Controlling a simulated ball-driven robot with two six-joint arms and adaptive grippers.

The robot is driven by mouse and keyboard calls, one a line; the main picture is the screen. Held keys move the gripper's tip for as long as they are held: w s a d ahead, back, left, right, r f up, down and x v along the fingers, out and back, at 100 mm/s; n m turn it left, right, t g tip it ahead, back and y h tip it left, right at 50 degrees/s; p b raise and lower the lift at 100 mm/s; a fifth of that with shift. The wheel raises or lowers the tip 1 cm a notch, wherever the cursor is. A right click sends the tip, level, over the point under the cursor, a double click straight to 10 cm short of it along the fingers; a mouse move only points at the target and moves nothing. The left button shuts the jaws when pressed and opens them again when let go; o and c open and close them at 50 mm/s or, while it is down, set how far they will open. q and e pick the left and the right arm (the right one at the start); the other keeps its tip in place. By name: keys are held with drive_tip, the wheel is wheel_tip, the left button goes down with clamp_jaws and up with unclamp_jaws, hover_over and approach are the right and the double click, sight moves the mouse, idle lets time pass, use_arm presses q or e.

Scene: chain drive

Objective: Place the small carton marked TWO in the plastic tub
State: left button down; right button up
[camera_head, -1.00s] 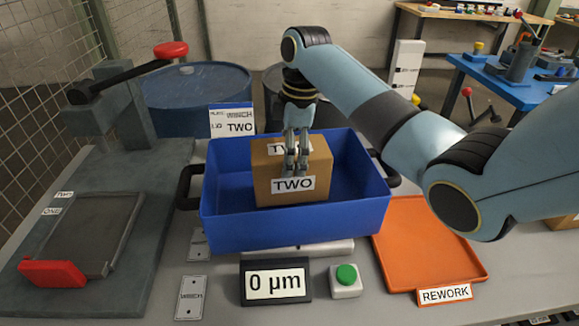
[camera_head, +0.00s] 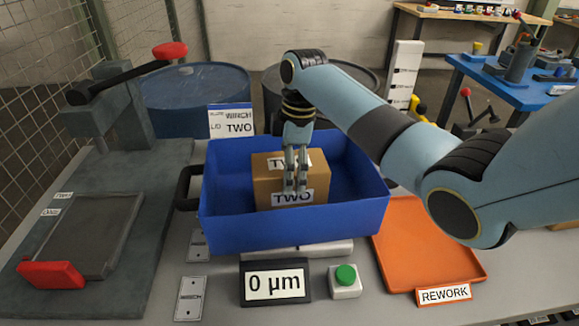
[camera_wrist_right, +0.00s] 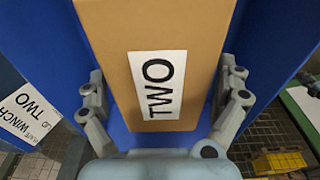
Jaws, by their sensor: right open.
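The small brown carton (camera_head: 262,184) marked TWO is inside the blue plastic tub (camera_head: 300,229), with its lower part hidden by the tub's front wall. My right gripper (camera_head: 296,188) reaches down over the carton, its fingers showing in front of the carton's labels. In the right wrist view the carton (camera_wrist_right: 192,25) lies between the spread fingers of the gripper (camera_wrist_right: 163,72); one finger is on each side and narrow gaps seem to show. The right gripper is open. My left gripper is not in view.
An orange tray (camera_head: 418,245) marked REWORK stands right of the tub. A display (camera_head: 275,282) reading 0 µm and a green button (camera_head: 345,276) are in front. A grey press with a red handle (camera_head: 170,50) stands at the left. A sign (camera_head: 231,121) stands behind the tub.

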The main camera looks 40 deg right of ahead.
wheel_tip(320, 180, up, 12)
drive_tip(key=d, duration=0.1)
drive_tip(key=shift+s+d+b, duration=0.15)
drive_tip(key=shift+s+b, duration=0.15)
drive_tip(key=shift+s, duration=0.1)
idle(0.4)
